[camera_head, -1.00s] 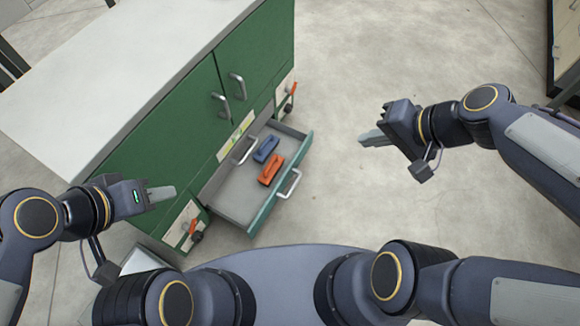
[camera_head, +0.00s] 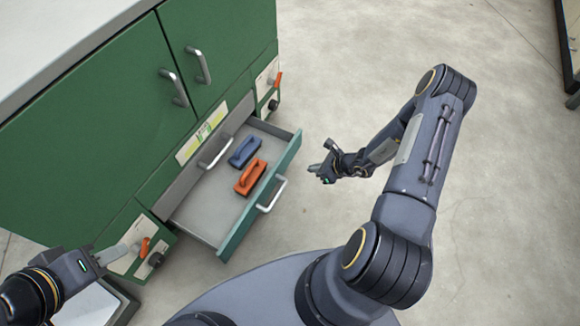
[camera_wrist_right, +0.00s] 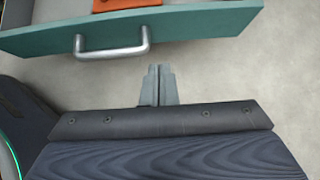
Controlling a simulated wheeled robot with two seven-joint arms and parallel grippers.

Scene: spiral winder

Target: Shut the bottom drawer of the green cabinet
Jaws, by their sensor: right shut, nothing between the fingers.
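The green cabinet (camera_head: 100,130) stands at the left in the head view. Its bottom drawer (camera_head: 204,207) is pulled out, with a blue item (camera_head: 245,151) and an orange item (camera_head: 250,177) inside. The drawer's front panel and silver handle (camera_head: 271,195) also show in the right wrist view, with the handle (camera_wrist_right: 112,51) at the top. My right gripper (camera_wrist_right: 158,72) is shut and empty, in front of the drawer and a little below the handle in that view, apart from it. In the head view it (camera_head: 316,169) is right of the drawer front. My left gripper (camera_head: 116,253) is by the cabinet's lower left; its jaw opening is unclear.
Two upper door handles (camera_head: 174,87) sit on the closed green doors. Orange-handled parts (camera_head: 145,247) are on the panels beside the drawer. The concrete floor (camera_head: 400,60) right of the drawer is clear. A wooden piece of furniture (camera_head: 570,40) stands at the far right.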

